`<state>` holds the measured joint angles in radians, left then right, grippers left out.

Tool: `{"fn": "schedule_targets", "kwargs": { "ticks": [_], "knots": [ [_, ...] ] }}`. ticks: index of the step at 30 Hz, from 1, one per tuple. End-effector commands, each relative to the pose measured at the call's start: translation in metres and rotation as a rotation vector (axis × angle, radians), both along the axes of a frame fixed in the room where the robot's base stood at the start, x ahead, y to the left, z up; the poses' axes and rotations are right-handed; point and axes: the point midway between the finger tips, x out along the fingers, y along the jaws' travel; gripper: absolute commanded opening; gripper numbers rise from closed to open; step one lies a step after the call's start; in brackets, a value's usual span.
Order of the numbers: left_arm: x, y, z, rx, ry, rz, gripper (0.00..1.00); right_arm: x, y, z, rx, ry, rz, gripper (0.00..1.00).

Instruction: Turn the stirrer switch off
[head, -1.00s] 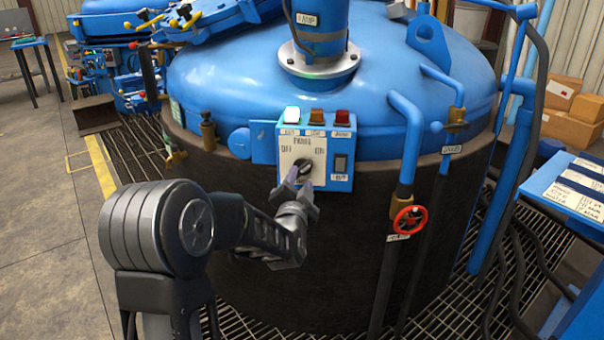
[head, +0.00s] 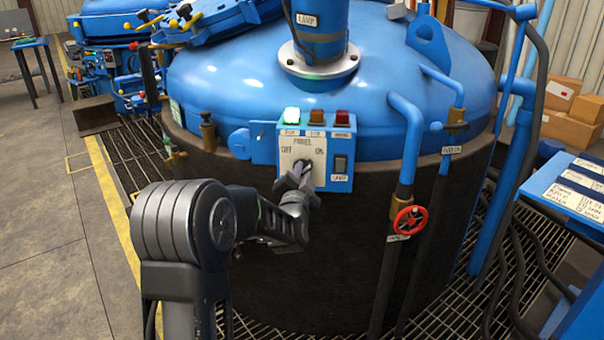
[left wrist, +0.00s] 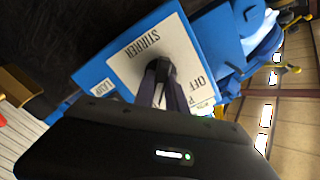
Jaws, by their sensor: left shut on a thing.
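The stirrer switch is a dark rotary knob on a white plate (head: 292,150), on a blue control box (head: 341,184) fixed to the big vessel. The plate has OFF at left and ON at right in the head view. My left gripper (head: 303,174) is shut on the knob from the front and hides most of it. In the left wrist view, the dark knob (left wrist: 163,66) sits between the fingertips (left wrist: 163,80), with STIRRER and OFF printed beside it. The knob's pointing direction cannot be told. My right gripper is out of view.
Above the plate are a bright green lamp (head: 292,115) and dimmer orange (head: 316,116) and red (head: 342,117) ones. A black rocker (head: 341,163) is right of the knob. A pipe with a red handwheel (head: 409,219) stands further right. Metal grating surrounds the vessel.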

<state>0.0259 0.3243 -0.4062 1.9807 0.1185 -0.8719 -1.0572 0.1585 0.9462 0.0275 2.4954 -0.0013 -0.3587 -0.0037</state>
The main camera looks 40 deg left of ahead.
Motion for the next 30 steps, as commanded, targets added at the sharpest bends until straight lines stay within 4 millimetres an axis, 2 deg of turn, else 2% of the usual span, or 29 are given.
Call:
{"fn": "schedule_targets", "kwargs": {
  "ticks": [3,19,30],
  "knots": [
    [0.000,0.000,0.000,0.000,0.001,-0.001,0.00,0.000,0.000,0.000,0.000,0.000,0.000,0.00],
    [0.000,0.000,-0.001,-0.013,-0.006,-0.001,0.00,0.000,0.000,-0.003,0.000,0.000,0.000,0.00],
    [0.000,0.000,-0.004,-0.148,-0.083,0.000,0.00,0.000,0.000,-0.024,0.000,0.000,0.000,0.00]
  ]
}}
